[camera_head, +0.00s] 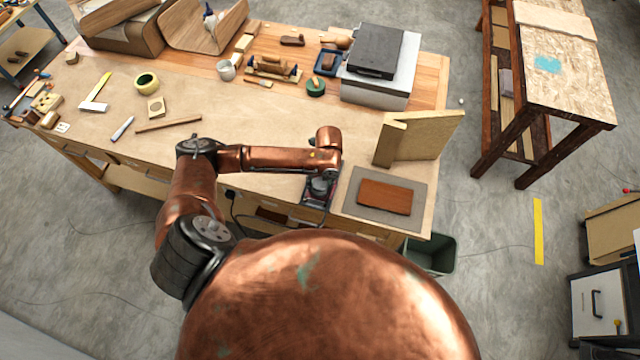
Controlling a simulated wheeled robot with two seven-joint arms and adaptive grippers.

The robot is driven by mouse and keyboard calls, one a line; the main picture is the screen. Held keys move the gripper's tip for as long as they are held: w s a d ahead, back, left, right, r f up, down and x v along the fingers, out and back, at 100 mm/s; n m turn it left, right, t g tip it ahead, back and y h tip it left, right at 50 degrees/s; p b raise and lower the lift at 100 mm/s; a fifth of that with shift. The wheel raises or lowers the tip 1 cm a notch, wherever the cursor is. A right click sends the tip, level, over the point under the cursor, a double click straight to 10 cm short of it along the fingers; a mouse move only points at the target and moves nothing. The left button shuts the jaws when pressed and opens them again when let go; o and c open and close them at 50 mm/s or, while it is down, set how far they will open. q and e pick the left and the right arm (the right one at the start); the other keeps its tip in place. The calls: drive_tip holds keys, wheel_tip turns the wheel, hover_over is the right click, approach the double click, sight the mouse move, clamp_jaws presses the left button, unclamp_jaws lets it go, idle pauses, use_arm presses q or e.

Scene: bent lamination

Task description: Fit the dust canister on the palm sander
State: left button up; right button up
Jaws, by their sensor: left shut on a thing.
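My left arm reaches in over the front edge of the workbench. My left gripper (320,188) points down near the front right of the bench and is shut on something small. The gripper and wrist cover what it holds, so I cannot tell whether that is the dust canister or the palm sander. A dark, partly reddish shape (316,199) shows under and around the fingers, perhaps the sander. I cannot make out the canister separately, or whether the two touch. My right gripper is not in view.
Right of the gripper, a reddish-brown board (385,196) lies on a grey mat (357,209). An upright tan panel piece (430,136) stands behind it. A grey-white box machine (378,82) is farther back. The bench middle (240,125) is mostly clear.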

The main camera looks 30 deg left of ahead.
use_arm(q)
drive_tip(key=shift+w, duration=0.1)
idle(0.3)
drive_tip(key=o, duration=1.1)
drive_tip(key=shift+f, duration=0.1)
drive_tip(key=shift+o, duration=0.2)
drive_tip(key=shift+o, duration=0.8)
wheel_tip(320, 180, up, 7)
drive_tip(key=p, duration=0.8)
